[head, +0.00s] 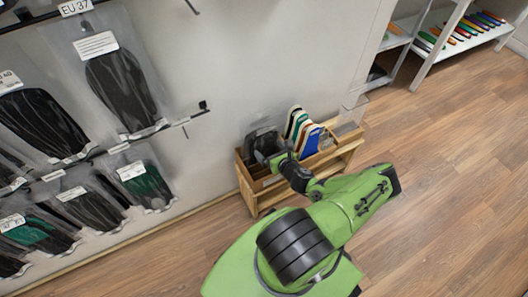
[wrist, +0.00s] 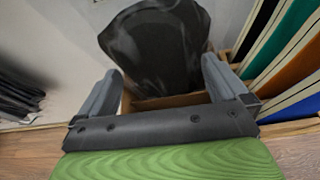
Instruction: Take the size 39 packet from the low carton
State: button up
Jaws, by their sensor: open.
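A dark packet in clear wrap (wrist: 155,45) stands upright in the low wooden carton (head: 250,190); it also shows in the head view (head: 262,138). No size label can be read on it. My gripper (wrist: 162,70) is open, with one finger at each lower side of the packet in the wrist view. I cannot tell whether the fingers touch it. In the head view my gripper (head: 284,162) is at the carton's front, partly hidden by my own wrist.
Coloured boards (head: 302,128) stand in the carton, right of the packet. Packets hang from rails (head: 155,130) on the left wall, one under an EU 37 label (head: 75,7). A white shelf (head: 465,35) holds coloured pieces. The wooden floor at right is clear.

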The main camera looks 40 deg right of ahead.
jog(key=shift+x, duration=1)
jog(key=c, duration=0.8)
jog(key=shift+r, duration=0.1)
